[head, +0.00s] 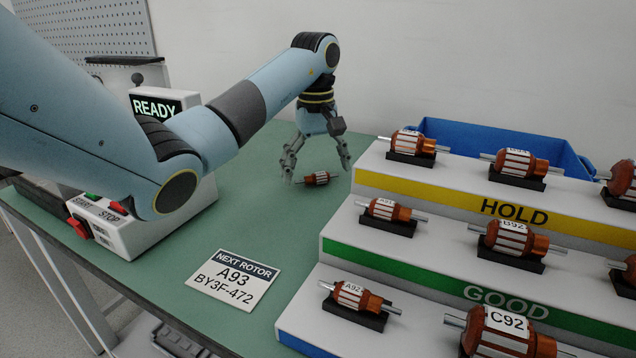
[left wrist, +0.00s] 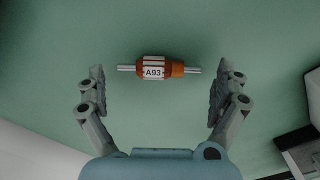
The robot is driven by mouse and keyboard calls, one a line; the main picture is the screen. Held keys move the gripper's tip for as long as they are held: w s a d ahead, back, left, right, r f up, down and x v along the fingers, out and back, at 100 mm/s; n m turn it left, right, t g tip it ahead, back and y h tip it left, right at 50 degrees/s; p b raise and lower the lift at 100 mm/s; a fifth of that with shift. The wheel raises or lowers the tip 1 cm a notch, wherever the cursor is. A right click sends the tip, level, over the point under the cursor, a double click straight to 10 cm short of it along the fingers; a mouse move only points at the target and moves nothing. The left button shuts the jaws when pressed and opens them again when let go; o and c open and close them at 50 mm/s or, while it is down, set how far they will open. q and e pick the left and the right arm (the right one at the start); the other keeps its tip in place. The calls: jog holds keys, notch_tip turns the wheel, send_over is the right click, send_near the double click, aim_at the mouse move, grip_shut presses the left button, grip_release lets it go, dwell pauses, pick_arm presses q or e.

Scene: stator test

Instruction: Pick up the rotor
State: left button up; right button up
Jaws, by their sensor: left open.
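A small rotor (head: 317,178) lies on the green table. It has an orange and white body and a steel shaft sticking out at both ends. In the left wrist view the rotor (left wrist: 155,72) shows the label A93, and its shaft lies across the picture. My left gripper (head: 315,172) is open above the table with its fingers around the rotor's place. In the left wrist view the left gripper (left wrist: 157,88) has one finger beyond each shaft end, both apart from the rotor. My right gripper is not in view.
A stepped rack holds labelled rotors, with a HOLD step (head: 514,212) and a GOOD step (head: 500,298). A blue bin (head: 500,140) stands behind it. A sign (head: 234,279) reads NEXT ROTOR A93. A READY tester (head: 157,108) stands at left. The table between is clear.

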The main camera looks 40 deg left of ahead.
aim_at(317, 173)
pick_arm(q)
jog(key=shift+f, duration=0.45)
jog(key=shift+c, duration=0.3)
jog(key=c, duration=1.4)
jog(key=shift+r, duration=0.1)
jog(key=shift+r, duration=0.35)
notch_tip(317, 173, up, 4)
jog(key=shift+w+f+p, duration=0.1)
jog(key=shift+f+p, duration=0.05)
jog(key=shift+p, duration=0.2)
notch_tip(317, 173, up, 5)
jog(key=p, duration=0.3)
jog(key=shift+f+p, duration=0.2)
jog(key=shift+p, duration=0.2)
jog(key=shift+r+p, duration=0.45)
jog(key=shift+p, duration=0.05)
